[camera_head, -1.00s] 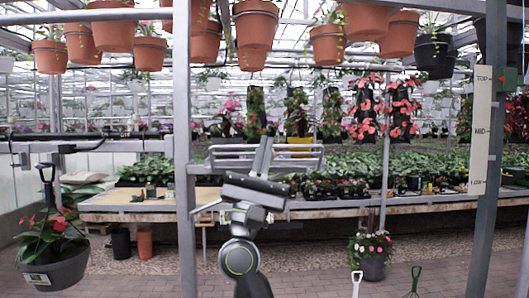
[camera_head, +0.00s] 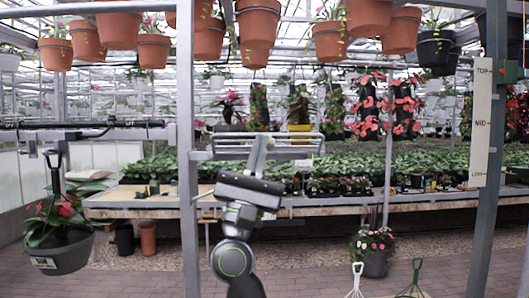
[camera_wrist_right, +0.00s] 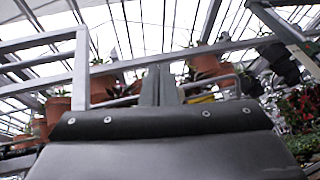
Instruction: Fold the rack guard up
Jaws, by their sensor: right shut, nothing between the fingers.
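The rack guard (camera_head: 297,136) is a grey frame of thin horizontal bars beside the grey upright post, in the middle of the head view. My right gripper (camera_head: 261,148) is shut and empty, its fingers pointing up in front of the guard and overlapping it in the picture. I cannot tell whether they touch it. In the right wrist view the shut fingers (camera_wrist_right: 158,85) stand up in the middle, with pale metal bars behind and to the left. My left gripper is not in view.
A grey upright post (camera_head: 186,200) stands just left of my right arm. Terracotta pots (camera_head: 257,25) hang overhead. A plant bench (camera_head: 330,208) runs behind. A post with a TOP/MID/LOW scale (camera_head: 481,120) stands at right. A black hanging pot (camera_head: 65,252) is at left.

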